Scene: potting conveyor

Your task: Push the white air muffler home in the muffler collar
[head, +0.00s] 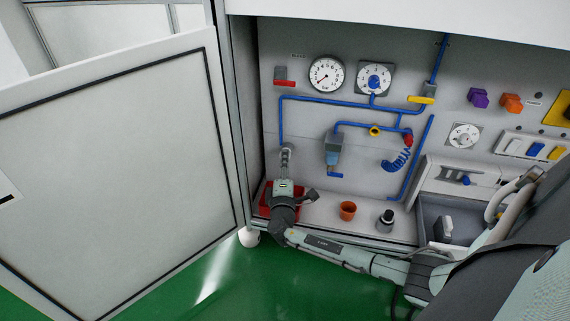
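A grey round fitting (287,150), which looks like the muffler collar, sits at the lower end of the left blue pipe on the back panel. My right gripper (285,186) is just below it, above a red tray (265,210), with its fingers toward the fitting. The gripper's own body hides most of its fingertips, so I cannot tell whether it is open or shut. I cannot make out the white air muffler; it may be hidden at the gripper or the collar. My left gripper is not in view.
An orange pot (347,211) and a black-and-grey cylinder (386,220) stand on the cabinet floor right of the gripper. Blue pipes (330,103) and a grey-blue filter unit (333,150) are on the panel. An open white door (120,170) stands at left.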

